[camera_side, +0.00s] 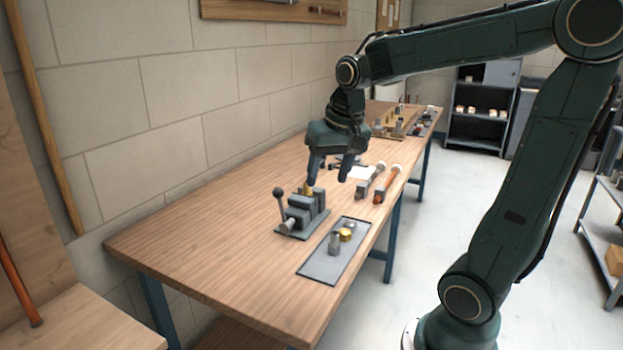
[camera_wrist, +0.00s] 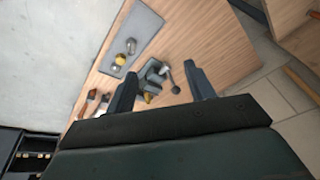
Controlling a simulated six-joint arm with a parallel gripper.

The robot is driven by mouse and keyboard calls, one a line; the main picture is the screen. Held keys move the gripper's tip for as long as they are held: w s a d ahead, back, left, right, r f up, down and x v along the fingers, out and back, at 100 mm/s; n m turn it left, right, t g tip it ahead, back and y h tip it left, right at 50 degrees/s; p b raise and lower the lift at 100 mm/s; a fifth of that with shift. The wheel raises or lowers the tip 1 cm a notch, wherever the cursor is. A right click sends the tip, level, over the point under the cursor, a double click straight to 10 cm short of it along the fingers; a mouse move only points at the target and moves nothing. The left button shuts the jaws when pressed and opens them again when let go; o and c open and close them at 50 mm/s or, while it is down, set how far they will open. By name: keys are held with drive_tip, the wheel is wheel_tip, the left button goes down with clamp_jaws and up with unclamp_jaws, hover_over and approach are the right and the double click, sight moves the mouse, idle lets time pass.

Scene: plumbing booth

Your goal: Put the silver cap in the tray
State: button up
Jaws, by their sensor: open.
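A flat grey tray (camera_side: 322,268) lies near the table's front edge. On it stand an upright silver cylindrical piece (camera_side: 334,243) and a brass piece (camera_side: 346,235), with a small silver piece (camera_side: 351,225) behind. I cannot tell which silver piece is the cap. The tray also shows in the wrist view (camera_wrist: 145,24). A grey vise (camera_side: 302,213) stands left of the tray, with a brass fitting (camera_side: 308,189) upright at it. My gripper (camera_side: 328,179) is open and empty above and behind the vise; its two fingers show apart in the wrist view (camera_wrist: 159,76).
An orange-handled tool (camera_side: 387,184) and a grey-ended tool (camera_side: 371,181) lie behind the tray. The vise's ball-ended lever (camera_side: 278,193) sticks up. The table's left end (camera_side: 190,255) is clear.

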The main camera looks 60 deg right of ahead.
drive_tip(key=s+a+n+t+y, duration=0.1)
drive_tip(key=s+a+n+t, duration=0.1)
drive_tip(key=s+a+n, duration=0.5)
drive_tip(key=s+a, duration=0.3)
drive_tip(key=s, duration=0.1)
drive_tip(key=shift+a+f+n+t, duration=0.25)
drive_tip(key=shift+a+n+t, duration=0.05)
